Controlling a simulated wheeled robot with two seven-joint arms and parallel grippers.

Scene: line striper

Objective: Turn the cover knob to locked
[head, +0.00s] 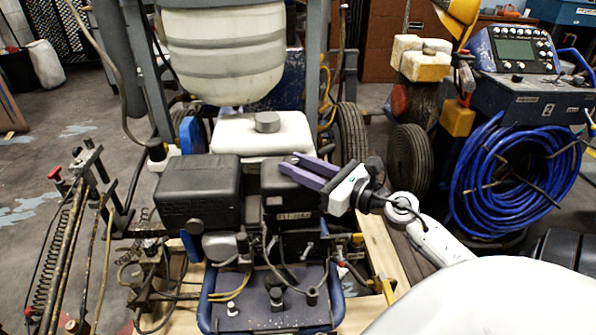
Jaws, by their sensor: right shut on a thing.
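My right gripper (287,163) comes in from the right, with purple fingers pointing left over the top of the right black engine cover (298,213). Its fingers are closed at the upper edge of this cover, just below the white tank. They are shut on what appears to be the cover knob, which the fingers hide. I cannot see which way the knob is turned. A larger black cover (198,190) sits to the left of the gripper. My left gripper is not in view.
A white tank (262,133) with a grey cap (267,121) stands behind the fingers, under a large ribbed hopper (225,50). Hoses, springs and rods crowd the left. A blue hose coil (515,175) hangs on a machine at the right.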

